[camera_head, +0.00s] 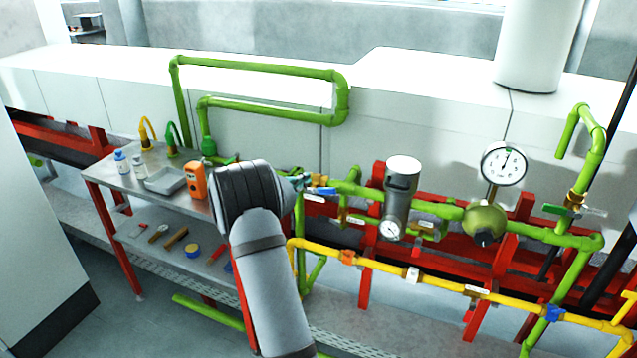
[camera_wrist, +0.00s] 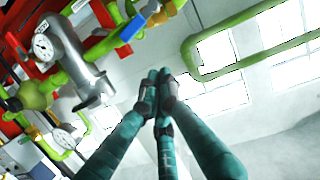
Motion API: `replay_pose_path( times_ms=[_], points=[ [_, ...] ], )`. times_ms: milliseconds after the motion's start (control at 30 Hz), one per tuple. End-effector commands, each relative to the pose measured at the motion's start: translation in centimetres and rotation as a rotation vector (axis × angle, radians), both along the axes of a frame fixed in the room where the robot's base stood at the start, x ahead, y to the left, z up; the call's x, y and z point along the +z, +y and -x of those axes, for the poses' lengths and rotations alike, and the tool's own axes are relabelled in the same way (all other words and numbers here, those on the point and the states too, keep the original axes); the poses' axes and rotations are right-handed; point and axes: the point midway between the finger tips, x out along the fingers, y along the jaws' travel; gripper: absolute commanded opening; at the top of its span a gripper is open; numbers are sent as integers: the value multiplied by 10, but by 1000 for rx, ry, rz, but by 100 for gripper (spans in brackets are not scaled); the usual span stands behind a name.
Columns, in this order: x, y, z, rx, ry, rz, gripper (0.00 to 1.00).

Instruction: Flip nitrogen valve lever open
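A blue valve lever (camera_head: 320,190) lies along the green pipe just right of my gripper. It also shows in the wrist view (camera_wrist: 132,27), above and left of the fingertips. My gripper (camera_head: 301,182) is partly hidden behind my arm in the head view. In the wrist view its teal fingers (camera_wrist: 160,76) come together at the tips, with nothing visible between them. The fingertips appear apart from the lever in the wrist view. A second, green lever (camera_head: 555,210) sits on the pipe at the far right. No label reading nitrogen is legible.
Right of the blue lever stand a grey filter cylinder (camera_head: 401,190) with a gauge and a round pressure gauge (camera_head: 503,164). A yellow pipe (camera_head: 385,266) runs below. A metal bench (camera_head: 112,180) with bottles, a tray and an orange meter (camera_head: 196,180) stands left.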

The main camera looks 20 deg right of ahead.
Motion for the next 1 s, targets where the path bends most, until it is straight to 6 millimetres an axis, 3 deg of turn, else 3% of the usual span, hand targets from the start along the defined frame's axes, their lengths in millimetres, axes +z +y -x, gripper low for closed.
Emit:
replay_pose_path(
  times_ms=[400,500,700,1000],
  points=[
    [-17,-65,-51,-3,1,-2,0],
    [-36,-65,-47,0,7,-2,0],
    [-54,-69,-44,-1,2,-2,0],
    [-58,-70,-43,-1,-1,-2,0]
  ],
)
